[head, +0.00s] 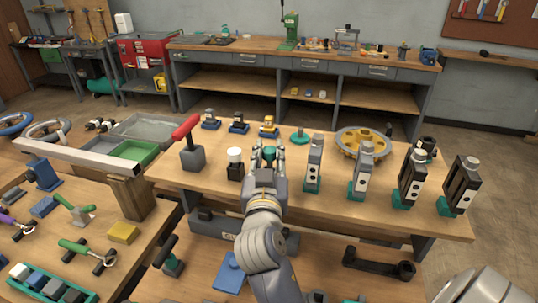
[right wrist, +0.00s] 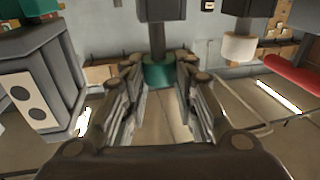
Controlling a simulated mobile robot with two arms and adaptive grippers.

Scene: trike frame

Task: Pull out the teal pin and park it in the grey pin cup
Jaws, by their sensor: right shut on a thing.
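My right gripper (head: 267,152) is over the middle of the work table, its fingers closed around the teal pin head (head: 269,150). In the right wrist view, which is upside down, the teal head (right wrist: 158,75) sits between my fingertips. A dark stem (right wrist: 157,40) runs from it to a dark block (right wrist: 162,8); I cannot tell how deep the stem sits there. My fingers hide most of this in the head view. I cannot surely pick out the grey pin cup. My left gripper is not in view.
Left of my gripper stand a white-capped dark block (head: 235,163) and a grey block with a red handle (head: 191,150). To the right are upright grey clamps (head: 314,163) on teal feet, close to my gripper, and a yellow wheel (head: 362,143).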

